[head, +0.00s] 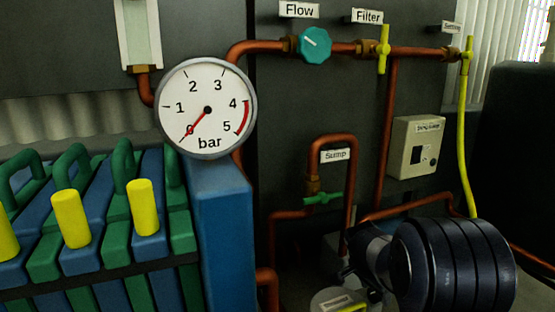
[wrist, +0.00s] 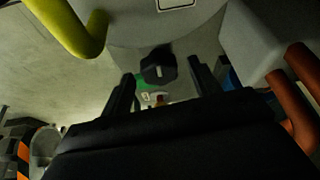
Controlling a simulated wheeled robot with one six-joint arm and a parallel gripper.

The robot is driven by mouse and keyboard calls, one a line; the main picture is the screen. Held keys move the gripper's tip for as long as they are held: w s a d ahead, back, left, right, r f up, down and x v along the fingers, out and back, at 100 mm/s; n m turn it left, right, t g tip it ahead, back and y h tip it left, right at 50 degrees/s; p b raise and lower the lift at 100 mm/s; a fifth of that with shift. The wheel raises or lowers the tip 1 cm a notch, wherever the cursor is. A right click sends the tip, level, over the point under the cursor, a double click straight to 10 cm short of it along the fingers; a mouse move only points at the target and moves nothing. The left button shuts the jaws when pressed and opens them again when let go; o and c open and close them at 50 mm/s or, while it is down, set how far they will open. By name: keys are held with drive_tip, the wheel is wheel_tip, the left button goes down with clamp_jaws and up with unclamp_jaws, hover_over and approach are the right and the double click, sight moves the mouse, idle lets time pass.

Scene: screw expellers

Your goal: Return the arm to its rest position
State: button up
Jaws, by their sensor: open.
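My gripper (wrist: 161,72) shows in the wrist view with its two dark fingers apart. A black knob-like part (wrist: 158,65) with a pale mark shows in the gap between them, under a rounded grey body (wrist: 195,28). It looks clear of both fingers, but its distance from them is hard to judge. Nothing is held.
In the wrist view a yellow hose (wrist: 68,25) is at upper left and copper pipes (wrist: 290,100) at right. The head view shows a pressure gauge (head: 206,85) near 0, a teal Flow knob (head: 314,45), a green Sump valve (head: 323,198) and a dark ribbed cylinder (head: 455,265).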

drive_tip(key=n+t+y+p, duration=0.1)
drive_tip(key=n, duration=0.3)
drive_tip(key=shift+s+d, duration=0.1)
drive_tip(key=shift+n+t+y+p, duration=0.45)
drive_tip(key=shift+n+y, duration=0.15)
drive_tip(key=shift+n, duration=1.1)
drive_tip(key=shift+p+v, duration=0.4)
drive_tip(key=shift+v, duration=0.8)
drive_tip(key=shift+r, duration=0.1)
drive_tip(key=shift+s, duration=0.1)
